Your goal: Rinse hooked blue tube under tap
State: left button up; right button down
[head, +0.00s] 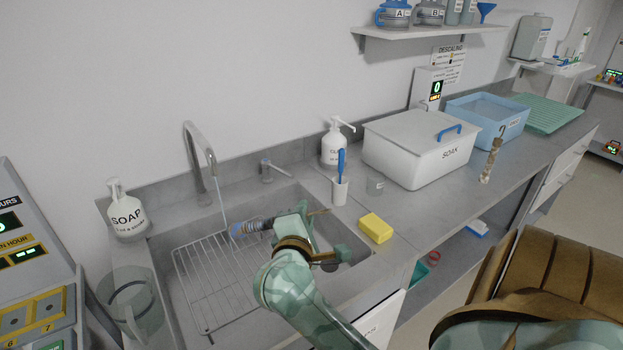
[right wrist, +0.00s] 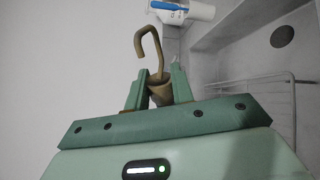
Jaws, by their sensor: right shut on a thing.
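My right gripper (head: 298,226) is over the sink (head: 345,262), shut on the hooked tube (head: 252,226). The tube lies roughly level, with a blue end at the left and a thin brownish end out at the right. In the right wrist view the gripper (right wrist: 158,90) is closed around a brown tapered end, and a brown hook (right wrist: 149,42) sticks out beyond it. The tap (head: 207,150) stands at the back left, with a thin stream of water (head: 222,203) falling close to the blue end. I cannot tell whether they touch. My left gripper is out of view.
A wire rack (head: 205,290) lies in the sink's left part. A soap bottle (head: 126,212), a cup with a blue brush (head: 340,190), a yellow sponge (head: 376,228) and the soak box (head: 415,150) stand around it. Another hooked tube (head: 489,165) shows by the blue bin (head: 500,118).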

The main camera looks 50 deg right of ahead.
jog(key=w+f+b, duration=0.2)
jog(key=w+b, duration=0.3)
jog(key=w, duration=0.6)
jog(key=shift+d+f, duration=0.15)
jog(key=shift+d, duration=0.3)
jog(key=shift+w, duration=0.1)
jog(key=shift+d, duration=0.1)
jog(key=shift+d, duration=0.55)
jog(key=shift+a, duration=0.1)
